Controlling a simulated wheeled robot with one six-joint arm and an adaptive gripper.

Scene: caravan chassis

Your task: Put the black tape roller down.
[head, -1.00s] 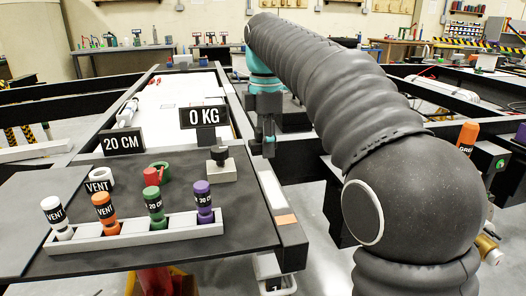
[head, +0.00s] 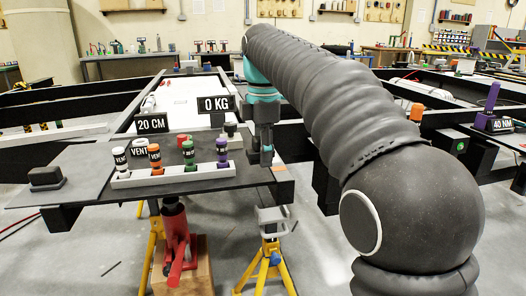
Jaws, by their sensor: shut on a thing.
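My gripper (head: 266,157) is seen from behind, small, pointing down near the right end of the dark board (head: 75,165). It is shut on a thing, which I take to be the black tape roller. The roller's outline is hidden or lost against the gripper's dark fingers and the black rail behind. I cannot tell whether it touches anything below.
On the board stand a light rack (head: 175,175) of several coloured bottles, a dark block (head: 46,178) at the left, and a knobbed block (head: 230,130). Signs read 20 CM (head: 153,124) and 0 KG (head: 215,104). A red jack (head: 176,240) and yellow stand (head: 265,265) are below.

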